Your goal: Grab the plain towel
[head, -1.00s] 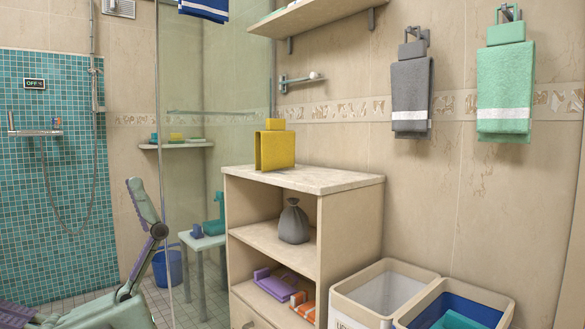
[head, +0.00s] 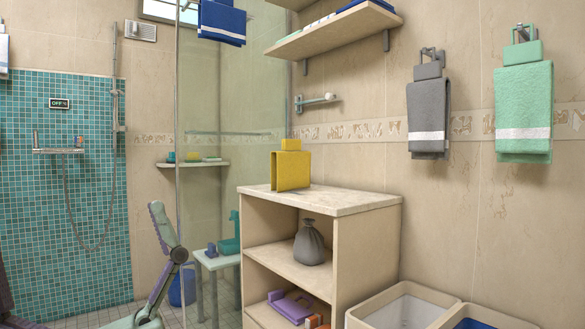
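A plain yellow towel (head: 290,170) with no stripe stands folded on top of the beige cabinet (head: 340,197), with a small yellow tab above it. A grey towel (head: 428,115) with a white band hangs on the right wall. A mint green towel (head: 524,105) with a white band hangs to its right. A blue towel (head: 221,22) with pale stripes hangs at the top, near the glass. Links of my arm show at the lower left, well apart from the yellow towel. My gripper is not in view.
The cabinet's shelves hold a grey vase-like sack (head: 309,245) and a purple item (head: 291,306). A white bin (head: 402,306) stands at its right front. A glass shower panel (head: 208,120) and a small stool (head: 217,261) are on the left. The cabinet top around the towel is clear.

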